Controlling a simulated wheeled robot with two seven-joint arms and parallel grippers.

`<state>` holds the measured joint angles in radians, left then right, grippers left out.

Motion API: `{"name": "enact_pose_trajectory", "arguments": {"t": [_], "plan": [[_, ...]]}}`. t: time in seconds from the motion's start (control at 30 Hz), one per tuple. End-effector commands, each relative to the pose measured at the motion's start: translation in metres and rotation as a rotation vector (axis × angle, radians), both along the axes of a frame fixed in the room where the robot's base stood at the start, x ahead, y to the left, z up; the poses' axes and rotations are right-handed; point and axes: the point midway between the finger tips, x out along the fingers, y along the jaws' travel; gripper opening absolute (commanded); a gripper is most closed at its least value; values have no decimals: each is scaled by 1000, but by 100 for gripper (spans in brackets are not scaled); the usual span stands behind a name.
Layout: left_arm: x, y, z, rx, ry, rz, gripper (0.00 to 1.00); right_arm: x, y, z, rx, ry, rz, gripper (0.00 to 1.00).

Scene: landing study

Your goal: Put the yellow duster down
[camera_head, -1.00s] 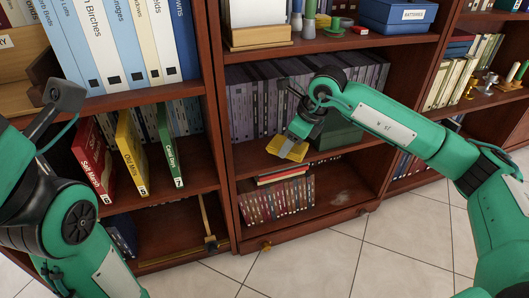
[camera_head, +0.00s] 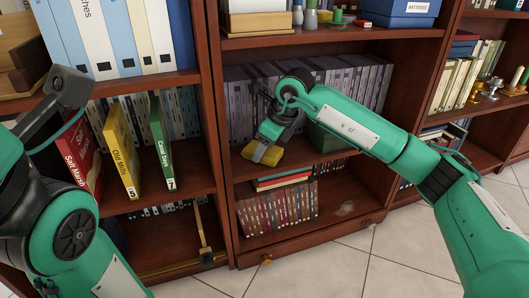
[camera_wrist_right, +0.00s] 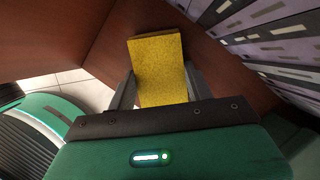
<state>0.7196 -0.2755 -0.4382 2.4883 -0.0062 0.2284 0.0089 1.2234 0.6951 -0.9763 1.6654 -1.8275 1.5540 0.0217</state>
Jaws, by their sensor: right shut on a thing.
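The yellow duster (camera_head: 262,153) is a flat, rough-textured block. In the head view it is at the left part of the middle bay's shelf, in front of the dark binders. My right gripper (camera_head: 270,139) is shut on it. In the right wrist view the duster (camera_wrist_right: 158,65) sits between the two grey fingers of the right gripper (camera_wrist_right: 161,88), over red-brown wood. I cannot tell whether it touches the shelf. My left arm shows at the left, but its fingers do not.
Grey-purple binders (camera_head: 240,105) line the back of this shelf, with a dark green box (camera_head: 330,143) to the right. A wooden divider (camera_head: 217,150) stands close on the left.

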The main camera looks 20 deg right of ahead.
Motion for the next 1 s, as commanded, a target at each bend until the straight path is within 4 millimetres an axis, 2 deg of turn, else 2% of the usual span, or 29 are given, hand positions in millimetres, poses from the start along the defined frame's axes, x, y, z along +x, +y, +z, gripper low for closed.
{"name": "enact_pose_trajectory", "arguments": {"t": [0.3,0.33,0.4,0.43,0.77,1.0], "plan": [[-4,1,2,-1,-11,3,36,0,0,-2,0,0,0,26],[-4,1,2,-2,-12,3,36,0,0,-1,0,0,0,58],[-4,2,2,-3,-12,4,36,0,0,-1,0,0,0,71],[-4,2,1,-3,-11,4,36,0,0,-1,0,0,0,74],[-1,3,-1,-4,1,5,36,0,0,3,1,-2,1,74],[0,6,21,-12,-1,17,36,-7,-8,32,1,-2,0,74]]}}
